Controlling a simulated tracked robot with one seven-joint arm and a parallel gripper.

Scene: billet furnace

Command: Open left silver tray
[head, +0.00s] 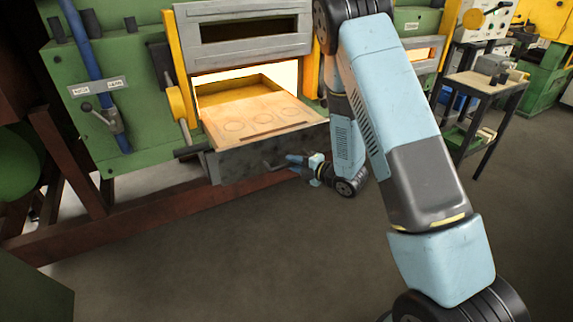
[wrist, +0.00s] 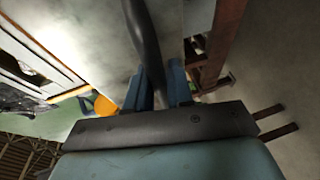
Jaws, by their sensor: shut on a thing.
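The left silver tray (head: 240,162) is in the head view, sticking out of the bright opening of the left furnace. Its front is grey metal, and its pale top plate (head: 258,118) shows several round marks. My gripper (head: 284,161) is low in front of the tray's front face. In the wrist view my gripper (wrist: 162,82) has its two blue fingers on either side of a dark bar handle (wrist: 143,38), shut on it. The grey tray surface fills the upper middle of the wrist view. My forearm hides part of the tray's right side in the head view.
A grey furnace door (head: 247,33) is raised above the tray. A yellow lever (head: 178,105) stands left of the opening. A rust-brown beam (head: 130,212) runs below. A side table (head: 485,85) is at the right. The floor in front is clear.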

